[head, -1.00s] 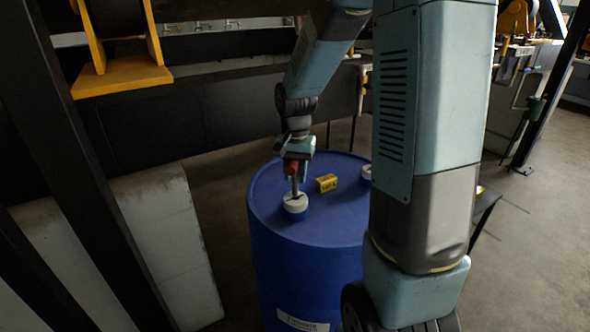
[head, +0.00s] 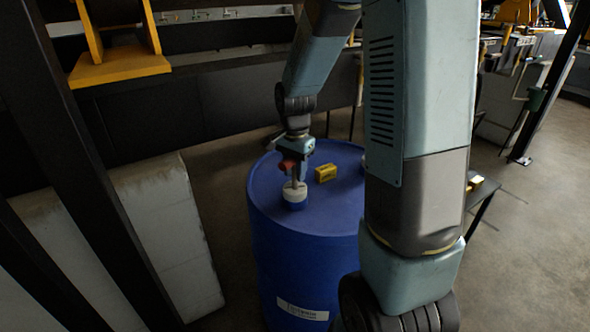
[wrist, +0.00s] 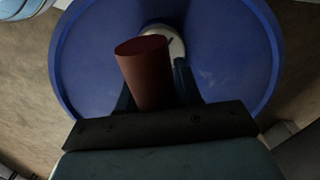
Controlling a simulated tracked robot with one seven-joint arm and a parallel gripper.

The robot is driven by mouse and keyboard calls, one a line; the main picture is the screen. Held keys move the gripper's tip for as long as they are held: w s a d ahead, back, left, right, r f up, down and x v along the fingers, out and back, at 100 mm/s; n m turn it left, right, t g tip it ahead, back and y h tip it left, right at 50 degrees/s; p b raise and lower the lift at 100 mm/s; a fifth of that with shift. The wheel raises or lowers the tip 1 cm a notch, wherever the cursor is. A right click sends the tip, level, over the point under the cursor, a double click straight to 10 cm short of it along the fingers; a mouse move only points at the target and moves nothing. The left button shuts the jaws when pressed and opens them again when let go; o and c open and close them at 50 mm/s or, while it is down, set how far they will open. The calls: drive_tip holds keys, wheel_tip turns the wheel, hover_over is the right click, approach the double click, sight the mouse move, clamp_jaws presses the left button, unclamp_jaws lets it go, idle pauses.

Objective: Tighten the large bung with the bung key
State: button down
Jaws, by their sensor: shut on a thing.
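The blue drum (head: 262,262) stands upright in the head view, with the white large bung (head: 295,195) on its lid. My gripper (head: 293,170) is shut on the bung key, whose red handle (head: 287,165) shows at the jaws. The key's grey shank reaches down to the bung; I cannot tell whether it is fully seated. In the wrist view the red handle (wrist: 147,75) rises between my fingers, with part of the white bung (wrist: 172,40) behind it. The key's lower end is hidden there.
A small yellow box (head: 326,173) lies on the lid right of the bung. Dark slanted posts (head: 85,150) and a pale block wall (head: 165,235) stand left of the drum. Open floor (head: 530,235) lies to the right.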

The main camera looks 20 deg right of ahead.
drive_tip(key=m, duration=1.1)
drive_tip(key=shift+m, duration=0.4)
drive_tip(key=shift+r, duration=2.5)
drive_tip(key=shift+s, duration=0.1)
